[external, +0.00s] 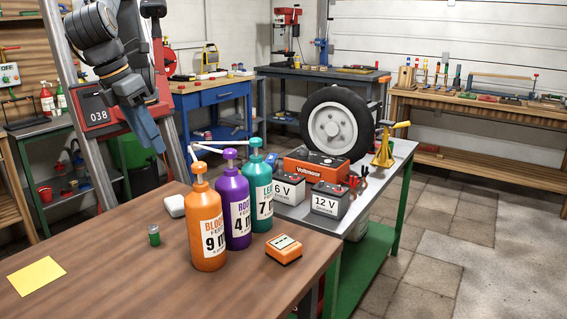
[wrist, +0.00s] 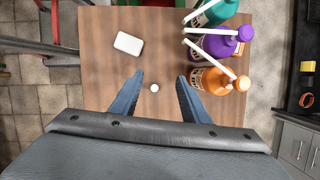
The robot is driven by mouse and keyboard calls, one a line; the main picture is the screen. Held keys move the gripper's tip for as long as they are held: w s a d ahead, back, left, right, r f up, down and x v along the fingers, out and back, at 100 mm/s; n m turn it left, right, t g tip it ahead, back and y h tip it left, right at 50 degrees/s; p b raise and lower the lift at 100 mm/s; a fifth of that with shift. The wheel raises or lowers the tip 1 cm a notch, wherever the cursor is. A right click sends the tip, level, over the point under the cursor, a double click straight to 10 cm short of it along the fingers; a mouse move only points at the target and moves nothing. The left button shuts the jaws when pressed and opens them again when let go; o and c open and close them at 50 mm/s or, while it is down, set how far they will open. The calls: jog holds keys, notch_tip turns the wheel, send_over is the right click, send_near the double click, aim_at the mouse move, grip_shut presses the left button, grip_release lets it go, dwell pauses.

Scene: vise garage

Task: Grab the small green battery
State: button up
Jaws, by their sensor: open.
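The small green battery (external: 154,235) stands upright on the brown wooden table (external: 110,270), left of the orange bottle. In the wrist view it appears to be the small pale round top (wrist: 154,88), seen from above between my two blue fingers. My gripper (external: 160,150) is open and empty, high above the table and behind the battery in the external view. In the wrist view my gripper's fingertips (wrist: 160,76) are spread apart, one on each side of the battery's top.
Orange (external: 208,225), purple (external: 233,205) and teal (external: 258,190) pump bottles stand close to the battery's right. A white block (external: 173,205) lies behind it. A yellow sheet (external: 37,275) lies at left and an orange box (external: 284,249) at right.

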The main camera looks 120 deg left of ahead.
jog(key=d+f+m, duration=0.2)
jog(key=d, duration=0.4)
send_near(152, 226)
notch_tip(152, 226, down, 3)
jog(key=shift+y, duration=0.3)
jog(key=shift+a+p+x, duration=0.15)
jog(key=shift+p+x, duration=0.65)
jog(key=shift+x, duration=1.15)
jog(key=shift+a+p+x, duration=0.15)
jog(key=shift+p+x, duration=0.6)
jog(key=shift+x, duration=1.2)
jog(key=shift+w+r, duration=0.1)
jog(key=shift+r, duration=0.05)
jog(key=shift+c, duration=0.3)
grip_shut()
